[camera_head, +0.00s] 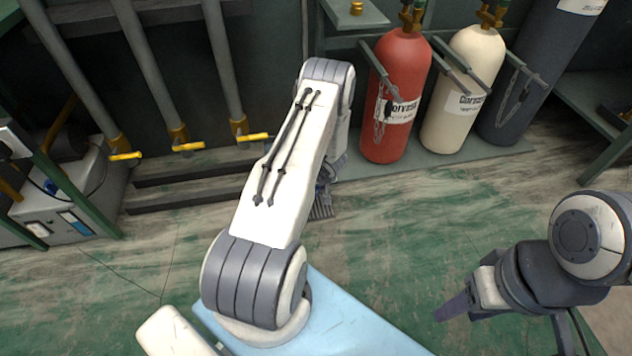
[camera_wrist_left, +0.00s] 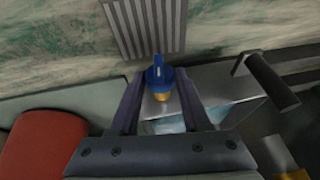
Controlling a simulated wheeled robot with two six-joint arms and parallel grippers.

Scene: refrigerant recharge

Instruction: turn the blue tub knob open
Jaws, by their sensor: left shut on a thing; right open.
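The blue knob (camera_wrist_left: 160,76) stands upright on a brass-coloured fitting in the left wrist view. My left gripper (camera_wrist_left: 159,82) has its two dark fingers on either side of the knob and is shut on it. A grey metal box (camera_wrist_left: 228,86) lies just behind and right of the knob. In the head view the knob is hidden behind my left arm, and only a bit of the left wrist shows. My right gripper (camera_head: 456,306) is open and empty, over the green floor at the lower right, well away from the knob.
A red cylinder (camera_head: 399,90), a cream cylinder (camera_head: 462,98) and a dark grey cylinder (camera_head: 530,80) stand at the back right. Pipes with yellow valve handles (camera_head: 188,146) are at the back left. A slatted grate (camera_wrist_left: 146,24) lies beyond the knob. The floor at right is clear.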

